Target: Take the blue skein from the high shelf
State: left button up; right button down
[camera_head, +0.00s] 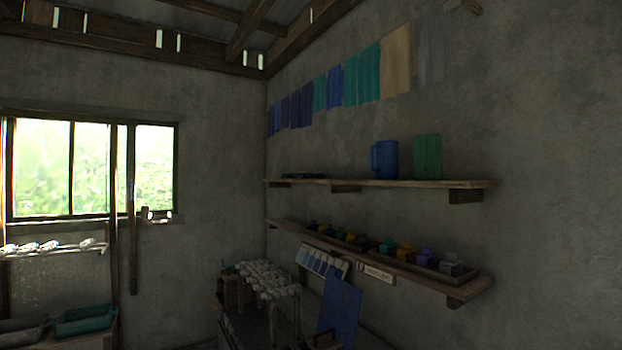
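The high shelf (400,184) is a wooden board on the right wall. A blue upright piece (386,159), shaped like a mug with a loop on its left side, stands on it. Several small flat dark pieces (303,176) lie at the shelf's far left end, too dim to make out. I cannot tell for certain which of these is the blue skein. A green upright block (427,157) stands just right of the blue piece, a small gap apart. Neither of my grippers is in view.
A lower shelf (455,286) holds a row of small coloured items. Blue, teal and tan cloths (362,75) hang on the wall above. Below stand a rack of pale spools (268,280) and a blue panel (340,305). A window (90,168) is at left.

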aim_at(301, 175)
jog(key=k, duration=0.65)
jog(key=u, duration=1.8)
jog(key=i+l, duration=0.15)
jog(key=i, duration=0.25)
jog(key=i+l, duration=0.15)
jog(key=i, duration=0.25)
jog(key=i+l, duration=0.2)
jog(key=i, duration=0.2)
jog(key=i+l, duration=0.15)
jog(key=i, duration=0.3)
